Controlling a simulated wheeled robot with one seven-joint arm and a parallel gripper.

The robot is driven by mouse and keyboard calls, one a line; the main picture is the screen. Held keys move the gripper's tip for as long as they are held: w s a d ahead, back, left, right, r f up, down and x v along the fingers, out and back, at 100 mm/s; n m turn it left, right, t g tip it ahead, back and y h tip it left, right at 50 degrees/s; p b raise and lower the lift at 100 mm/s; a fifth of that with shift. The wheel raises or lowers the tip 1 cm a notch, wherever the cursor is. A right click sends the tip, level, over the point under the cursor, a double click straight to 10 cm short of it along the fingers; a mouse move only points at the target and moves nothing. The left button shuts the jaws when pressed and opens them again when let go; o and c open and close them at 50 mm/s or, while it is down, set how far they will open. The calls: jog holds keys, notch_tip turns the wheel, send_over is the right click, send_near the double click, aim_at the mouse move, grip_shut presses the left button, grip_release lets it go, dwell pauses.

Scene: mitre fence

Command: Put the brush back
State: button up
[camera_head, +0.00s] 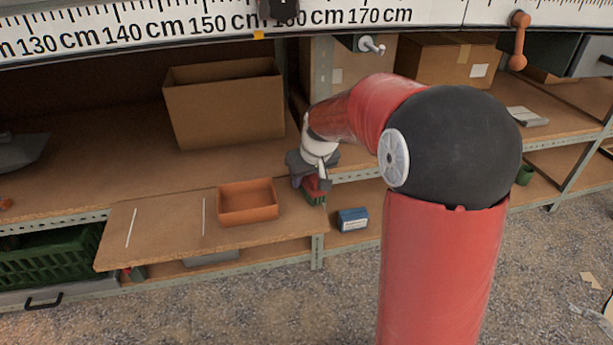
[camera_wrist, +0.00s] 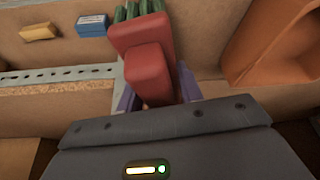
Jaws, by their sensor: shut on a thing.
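The brush is a red block with green bristles. In the head view the brush (camera_head: 316,188) shows small below my gripper (camera_head: 309,178), at the shelf's front edge to the right of the orange tray. In the wrist view the brush (camera_wrist: 146,65) sits between the two purple fingers of my gripper (camera_wrist: 157,90), its green bristles pointing to the top of the picture. My gripper is shut on the brush. My wrist hides part of it in the head view. Whether the brush touches anything below is hard to tell.
An orange open tray (camera_head: 247,219) stands on a board (camera_head: 165,229) with two white lines; left of the tray the board is bare. A blue box (camera_head: 352,219) lies lower right. A cardboard box (camera_head: 224,112) stands behind. A green crate (camera_head: 45,262) is at lower left.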

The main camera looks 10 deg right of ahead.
jog(key=shift+f, duration=0.2)
jog(key=o, duration=0.4)
jog(key=shift+f, duration=0.1)
jog(key=o, duration=0.5)
